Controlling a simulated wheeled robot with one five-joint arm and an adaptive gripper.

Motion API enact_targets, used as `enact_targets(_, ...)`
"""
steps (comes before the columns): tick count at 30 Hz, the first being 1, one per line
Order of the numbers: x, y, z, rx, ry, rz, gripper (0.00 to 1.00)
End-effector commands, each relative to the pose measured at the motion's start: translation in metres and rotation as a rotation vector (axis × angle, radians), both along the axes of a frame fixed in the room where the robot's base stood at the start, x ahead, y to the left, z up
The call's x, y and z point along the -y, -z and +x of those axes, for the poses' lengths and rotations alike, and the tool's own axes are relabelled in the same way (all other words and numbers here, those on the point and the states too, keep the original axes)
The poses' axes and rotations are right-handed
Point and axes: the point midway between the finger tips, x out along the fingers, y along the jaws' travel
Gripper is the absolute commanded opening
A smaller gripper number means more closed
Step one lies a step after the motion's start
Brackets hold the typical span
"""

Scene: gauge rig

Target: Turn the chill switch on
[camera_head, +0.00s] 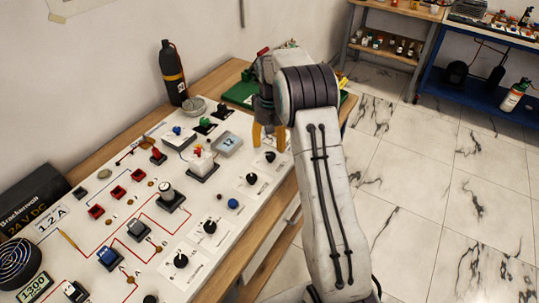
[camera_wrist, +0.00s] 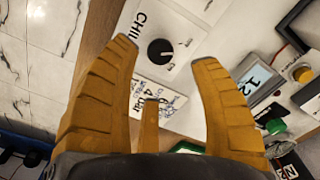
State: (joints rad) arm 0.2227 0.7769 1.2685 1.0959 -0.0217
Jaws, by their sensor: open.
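The chill switch is a round black knob (camera_wrist: 161,52) with a pale mark on it, set in a white panel beside the printed letters "CHIL". In the head view a black knob (camera_head: 270,157) lies just below my fingertips and looks like the same one. My gripper (camera_wrist: 163,55) is open and empty, its yellow fingers on either side of the knob in the wrist view, with a gap to both sides. In the head view my gripper (camera_head: 268,138) points down over the far end of the panel. I cannot tell the height left between the fingertips and the knob.
A grey display box (camera_head: 227,144) stands left of my gripper. A black bottle (camera_head: 173,72) stands at the back. Open tiled floor (camera_head: 430,190) lies to the right.

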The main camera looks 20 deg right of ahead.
Motion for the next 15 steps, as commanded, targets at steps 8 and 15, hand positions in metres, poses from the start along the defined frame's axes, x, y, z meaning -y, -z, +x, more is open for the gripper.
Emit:
enact_targets(8,0.0,0.035,-0.001,-0.003,-0.001,0.001,0.57)
enact_targets(15,0.0,0.055,-0.001,-0.001,-0.001,0.0,0.57)
